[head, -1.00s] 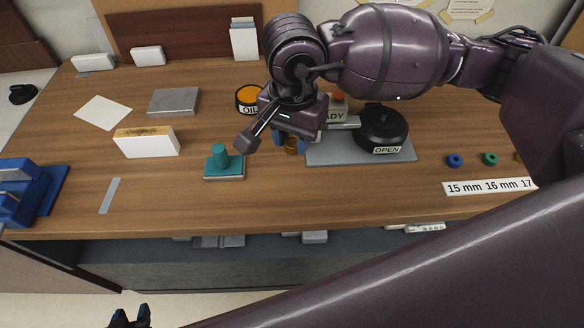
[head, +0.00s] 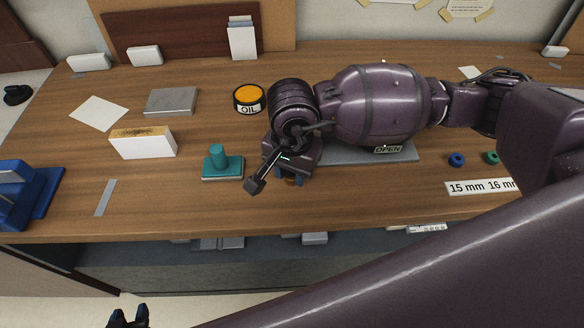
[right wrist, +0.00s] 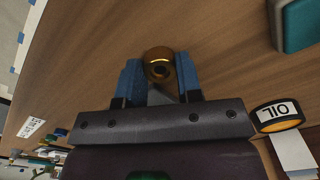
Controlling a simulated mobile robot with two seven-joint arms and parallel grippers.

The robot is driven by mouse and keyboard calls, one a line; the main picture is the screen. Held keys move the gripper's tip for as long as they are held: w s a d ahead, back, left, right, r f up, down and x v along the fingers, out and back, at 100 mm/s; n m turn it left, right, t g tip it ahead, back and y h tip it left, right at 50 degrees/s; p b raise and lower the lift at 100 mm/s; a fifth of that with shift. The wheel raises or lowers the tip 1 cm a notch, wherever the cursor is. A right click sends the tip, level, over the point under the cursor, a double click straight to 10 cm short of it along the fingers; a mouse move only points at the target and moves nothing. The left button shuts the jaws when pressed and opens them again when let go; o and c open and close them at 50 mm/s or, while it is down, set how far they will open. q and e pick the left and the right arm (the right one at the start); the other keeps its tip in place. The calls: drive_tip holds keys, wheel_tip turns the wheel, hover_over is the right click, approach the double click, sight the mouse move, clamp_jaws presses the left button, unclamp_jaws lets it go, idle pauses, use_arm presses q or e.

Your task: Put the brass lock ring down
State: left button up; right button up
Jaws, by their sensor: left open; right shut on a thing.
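The brass lock ring (right wrist: 157,54) sits between the blue fingers of my right gripper (head: 290,180), which is shut on it. In the head view the ring is almost wholly hidden under the wrist. The gripper is low over the wooden table, right of the teal-handled stamp (head: 220,160) and by the front left corner of the grey mat (head: 345,157). I cannot tell whether the ring touches the table. My left gripper (head: 129,317) is open and empty, low in front of the table at the bottom of the head view.
An oil tin (head: 249,98) stands behind the right wrist. A label reading OPEN (head: 388,149) shows below my right arm, which hides what is behind it. Blue (head: 456,160) and green (head: 491,158) rings lie at the right. Bare wood lies between the stamp and the front edge.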

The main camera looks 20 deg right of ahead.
drive_tip(key=shift+f, duration=0.1)
drive_tip(key=o, duration=1.1)
drive_tip(key=shift+c, duration=0.2)
drive_tip(key=shift+r, duration=0.5)
wheel_tip(320, 180, up, 11)
drive_tip(key=shift+r+p, duration=0.15)
drive_tip(key=shift+p, duration=0.3)
drive_tip(key=shift+s, duration=0.1)
